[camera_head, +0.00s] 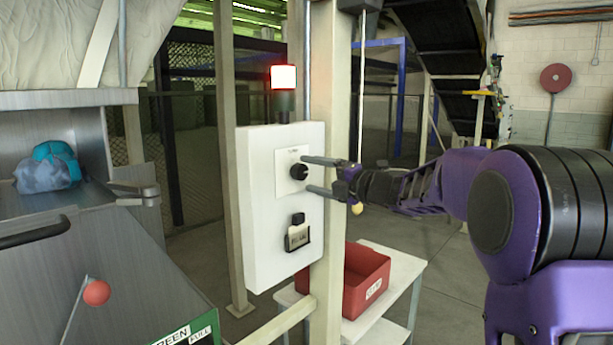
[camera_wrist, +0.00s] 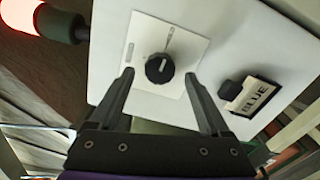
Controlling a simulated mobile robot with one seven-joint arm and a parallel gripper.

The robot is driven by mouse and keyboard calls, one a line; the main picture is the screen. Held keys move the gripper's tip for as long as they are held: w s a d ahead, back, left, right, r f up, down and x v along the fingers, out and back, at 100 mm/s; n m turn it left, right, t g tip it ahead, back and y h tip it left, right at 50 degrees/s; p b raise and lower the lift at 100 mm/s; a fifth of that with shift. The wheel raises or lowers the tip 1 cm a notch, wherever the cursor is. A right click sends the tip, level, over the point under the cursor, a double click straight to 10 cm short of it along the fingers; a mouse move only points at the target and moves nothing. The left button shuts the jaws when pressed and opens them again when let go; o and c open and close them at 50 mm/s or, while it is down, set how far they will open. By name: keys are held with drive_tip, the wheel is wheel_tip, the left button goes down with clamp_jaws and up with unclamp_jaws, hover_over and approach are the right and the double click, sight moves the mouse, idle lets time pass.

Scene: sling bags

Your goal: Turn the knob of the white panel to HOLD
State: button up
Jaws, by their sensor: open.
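The white panel (camera_head: 262,235) is fixed to a post in the middle of the head view, and it also fills much of the wrist view (camera_wrist: 240,50). Its black knob (camera_head: 299,171) sits on a pale label plate (camera_head: 285,160). In the wrist view the knob (camera_wrist: 160,68) carries a light pointer line, and small marks on the plate are too blurred to read. My gripper (camera_head: 316,175) is open, one finger above and one below the knob's height. In the wrist view its fingertips (camera_wrist: 158,75) lie either side of the knob, apart from it.
A black holder with a card (camera_head: 297,236), reading BLUE in the wrist view (camera_wrist: 252,97), is below the knob. A lit red lamp (camera_head: 284,78) stands above the panel. A red bin (camera_head: 368,284) sits on a white table behind. A grey chute with a bag (camera_head: 50,168) is left.

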drive_tip(key=b+v, duration=0.1)
drive_tip(key=v, duration=1.4)
